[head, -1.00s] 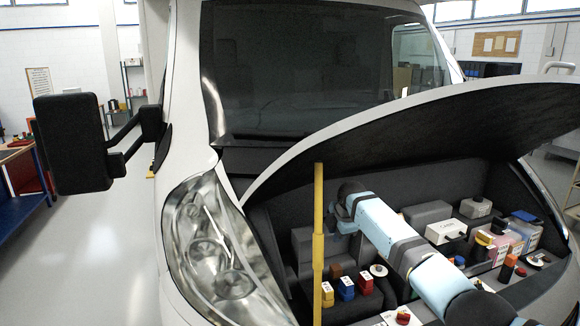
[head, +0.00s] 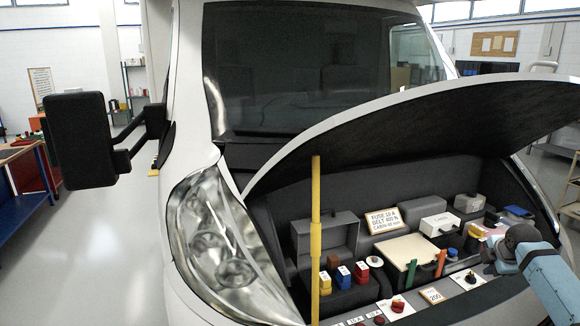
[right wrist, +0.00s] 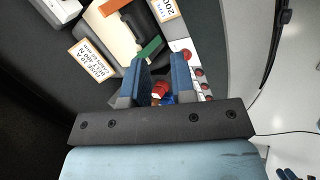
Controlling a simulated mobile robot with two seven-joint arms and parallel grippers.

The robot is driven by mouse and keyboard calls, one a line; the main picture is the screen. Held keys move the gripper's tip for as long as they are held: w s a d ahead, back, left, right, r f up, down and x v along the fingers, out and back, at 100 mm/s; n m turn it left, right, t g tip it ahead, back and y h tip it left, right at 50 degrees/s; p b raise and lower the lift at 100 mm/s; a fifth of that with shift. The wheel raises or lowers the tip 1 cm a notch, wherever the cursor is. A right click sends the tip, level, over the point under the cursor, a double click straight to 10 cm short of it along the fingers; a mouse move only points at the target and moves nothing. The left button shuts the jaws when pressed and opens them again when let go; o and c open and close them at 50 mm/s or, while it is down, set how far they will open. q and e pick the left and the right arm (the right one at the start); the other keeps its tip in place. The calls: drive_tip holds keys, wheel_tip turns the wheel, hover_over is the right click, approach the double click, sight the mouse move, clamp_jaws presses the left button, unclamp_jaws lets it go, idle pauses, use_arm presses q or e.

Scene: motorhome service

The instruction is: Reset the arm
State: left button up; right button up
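My right arm (head: 548,280) reaches in from the lower right of the head view, light blue with a dark wrist. My right gripper (head: 488,264) is over the right part of the open engine bay, and its fingers are small and dark there. In the right wrist view its two blue fingers (right wrist: 159,76) stand apart with nothing held between them. Red and blue pieces (right wrist: 160,90) show past the gap, below the fingers. My left gripper is in none of the views.
The raised hood (head: 430,120) hangs over the bay, with a yellow prop (head: 316,240) at left. The bay holds yellow, blue and red fuses (head: 344,277), a label card (head: 383,220), a cream-topped box (head: 405,250) and a white box (head: 440,224). A headlight (head: 215,240) is left.

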drive_tip(key=s+d+r+h, duration=0.1)
drive_tip(key=s+d+r, duration=0.25)
drive_tip(key=d, duration=0.35)
drive_tip(key=w+d+r+m+t+h, duration=0.1)
drive_tip(key=w+r+m+t+h, duration=0.15)
drive_tip(key=r+m+t, duration=0.4)
drive_tip(key=w+d+r+m+t+h, duration=0.1)
drive_tip(key=w+r+m+t, duration=0.35)
drive_tip(key=r+m, duration=0.25)
drive_tip(key=s+a+f+n+g+y, duration=0.1)
drive_tip(key=s+a+f+y, duration=0.1)
drive_tip(key=s+a+f, duration=0.55)
drive_tip(key=s+a+f+g+y, duration=0.15)
drive_tip(key=s+a+f, duration=0.25)
drive_tip(key=a+f, duration=0.7)
drive_tip(key=s+a+f+n+g+y, duration=0.15)
drive_tip(key=s+a+f, duration=0.5)
drive_tip(key=f, duration=0.65)
drive_tip(key=s+a+f+m+y, duration=0.1)
drive_tip(key=s+a+f, duration=0.1)
drive_tip(key=s+a, duration=0.4)
drive_tip(key=s+a+f+m+g+y, duration=0.1)
drive_tip(key=s+a+f, duration=0.2)
drive_tip(key=s, duration=0.9)
drive_tip(key=s+a+f+m+g+y, duration=0.1)
drive_tip(key=s+a+f, duration=0.2)
drive_tip(key=s+a, duration=0.6)
drive_tip(key=shift+s+a+f, duration=0.2)
drive_tip(key=shift+s+a, duration=0.2)
drive_tip(key=shift+a, duration=0.15)
